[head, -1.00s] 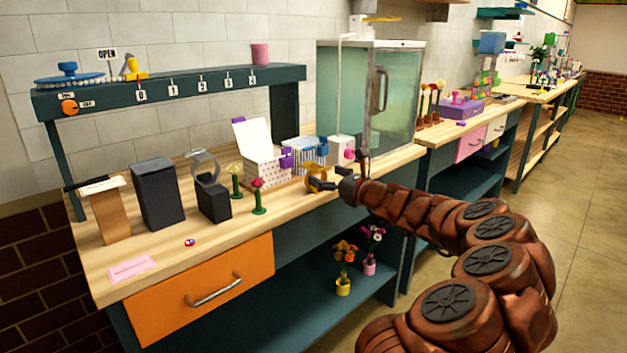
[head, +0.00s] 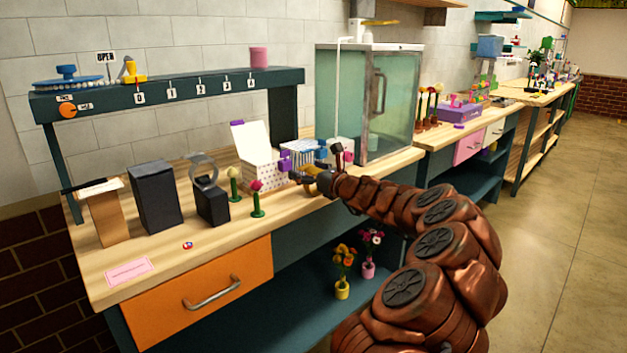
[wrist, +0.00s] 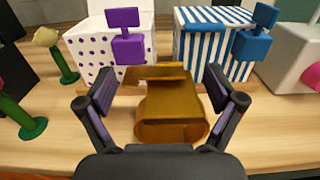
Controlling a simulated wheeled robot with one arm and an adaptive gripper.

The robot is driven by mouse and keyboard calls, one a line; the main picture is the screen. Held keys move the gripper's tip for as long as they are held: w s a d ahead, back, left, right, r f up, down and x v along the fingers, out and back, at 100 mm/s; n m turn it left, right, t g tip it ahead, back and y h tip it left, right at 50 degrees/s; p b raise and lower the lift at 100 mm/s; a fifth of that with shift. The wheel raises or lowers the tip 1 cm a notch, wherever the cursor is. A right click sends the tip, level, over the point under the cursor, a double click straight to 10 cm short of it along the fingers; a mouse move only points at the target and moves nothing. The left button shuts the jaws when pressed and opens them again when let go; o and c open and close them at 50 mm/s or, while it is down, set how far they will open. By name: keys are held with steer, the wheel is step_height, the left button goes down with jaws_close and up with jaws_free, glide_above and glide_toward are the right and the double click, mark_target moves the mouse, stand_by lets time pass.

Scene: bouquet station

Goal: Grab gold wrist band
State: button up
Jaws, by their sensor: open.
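The gold wrist band (wrist: 172,112) is a wide, curved gold piece with a flat top. It stands on the wooden counter (head: 165,240), in front of the two gift boxes. In the wrist view it sits between the two dark fingers of my gripper (wrist: 157,88), with a gap visible on each side. My gripper is open. In the head view, my gripper (head: 304,177) is low at the counter's front part, and the band (head: 309,170) is partly hidden by it.
A purple-dotted white box (wrist: 108,50) with a purple tag and a blue-striped box (wrist: 210,45) with a blue tag stand just behind. Flowers on green stands (wrist: 62,62) are to the left. A glass cabinet (head: 368,100) stands to the right.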

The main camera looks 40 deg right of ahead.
steer(key=shift+f, duration=0.1)
steer(key=c, duration=1.3)
steer(key=shift+o, duration=0.2)
